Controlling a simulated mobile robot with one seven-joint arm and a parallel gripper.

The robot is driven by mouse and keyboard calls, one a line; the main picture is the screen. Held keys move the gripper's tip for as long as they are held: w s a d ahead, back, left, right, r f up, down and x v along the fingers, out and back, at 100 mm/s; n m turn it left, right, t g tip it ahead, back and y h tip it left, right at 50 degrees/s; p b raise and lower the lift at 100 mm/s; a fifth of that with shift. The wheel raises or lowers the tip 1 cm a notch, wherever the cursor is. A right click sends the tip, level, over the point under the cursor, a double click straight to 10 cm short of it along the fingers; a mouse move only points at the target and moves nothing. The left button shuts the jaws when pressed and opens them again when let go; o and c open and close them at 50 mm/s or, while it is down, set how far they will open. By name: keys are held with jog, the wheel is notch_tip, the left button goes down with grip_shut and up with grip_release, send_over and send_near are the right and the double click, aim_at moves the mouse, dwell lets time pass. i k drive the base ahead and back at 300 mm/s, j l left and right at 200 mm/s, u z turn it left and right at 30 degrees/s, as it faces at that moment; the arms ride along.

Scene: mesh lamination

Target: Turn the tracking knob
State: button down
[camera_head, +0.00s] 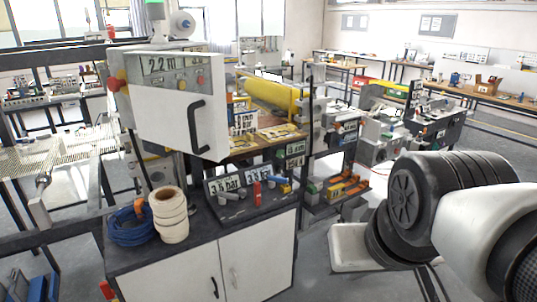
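I cannot tell which part is the tracking knob; no readable label names it. My arm shows at the right, apart from these. My gripper is not in view.
A dark-topped cabinet (150,259) with white doors stands front left. A white tape roll (169,214) and blue cable coil (132,226) sit on it. A yellow roller (270,95) lies behind. Bare floor shows between the cabinet and my arm.

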aim_at(280, 153)
jog(key=i+l+u, duration=0.45)
jog(key=i, duration=0.35)
jog(key=i+l+u, duration=0.5)
jog(key=i+l, duration=0.25)
